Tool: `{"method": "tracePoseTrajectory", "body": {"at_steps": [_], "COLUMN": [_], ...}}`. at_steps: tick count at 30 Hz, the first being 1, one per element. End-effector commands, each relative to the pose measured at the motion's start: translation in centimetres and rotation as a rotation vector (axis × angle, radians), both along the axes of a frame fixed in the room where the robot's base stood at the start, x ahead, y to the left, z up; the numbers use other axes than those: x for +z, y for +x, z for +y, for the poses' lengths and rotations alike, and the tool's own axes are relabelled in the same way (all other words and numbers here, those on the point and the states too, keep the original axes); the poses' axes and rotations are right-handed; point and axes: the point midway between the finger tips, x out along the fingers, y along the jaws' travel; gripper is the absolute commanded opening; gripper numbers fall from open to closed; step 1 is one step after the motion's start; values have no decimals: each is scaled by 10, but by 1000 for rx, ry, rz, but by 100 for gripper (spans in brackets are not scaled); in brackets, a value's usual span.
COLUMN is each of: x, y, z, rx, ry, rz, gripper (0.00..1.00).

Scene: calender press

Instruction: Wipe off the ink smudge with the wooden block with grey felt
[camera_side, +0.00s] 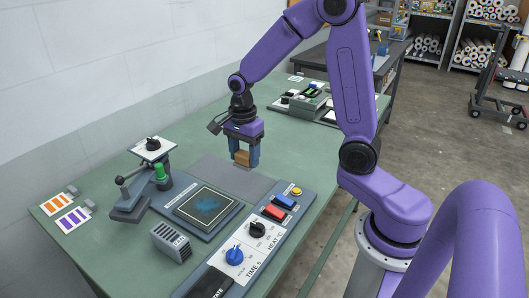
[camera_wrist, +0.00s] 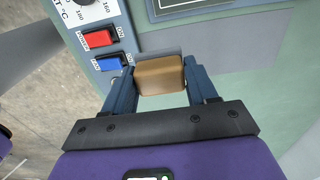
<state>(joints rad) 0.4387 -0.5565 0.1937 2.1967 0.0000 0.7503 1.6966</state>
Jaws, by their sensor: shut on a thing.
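My gripper (camera_side: 244,163) is shut on the wooden block (camera_side: 242,157), which sits between its two blue-grey fingers. The ink smudge (camera_side: 206,208) is a blue blotch on the dark square plate (camera_side: 185,212), nearer the side camera than the gripper. The block is apart from the smudge.
The control panel (camera_side: 235,262) with blue and black knobs, red and blue switches and a yellow button lies beside the plate. A lever press with a green knob (camera_side: 161,172) stands left. A grey slotted block (camera_side: 171,243) and orange and purple cards (camera_side: 60,202) lie nearby.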

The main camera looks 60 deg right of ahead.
Motion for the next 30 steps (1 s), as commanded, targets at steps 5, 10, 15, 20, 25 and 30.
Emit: {"method": "tracePoseTrajectory", "body": {"at_steps": [5,10,15,20,25,30], "x": [-10,-17,-21,-30,-44,-60], "y": [43,66,73,73,72,72], "z": [36,58,65,65,65,65], "rx": [3,1,-1,-1,0,0], "ry": [-1,0,0,-1,-1,-1], "rz": [4,2,2,3,4,4], "gripper": [33,33,33,33,33,33]}}
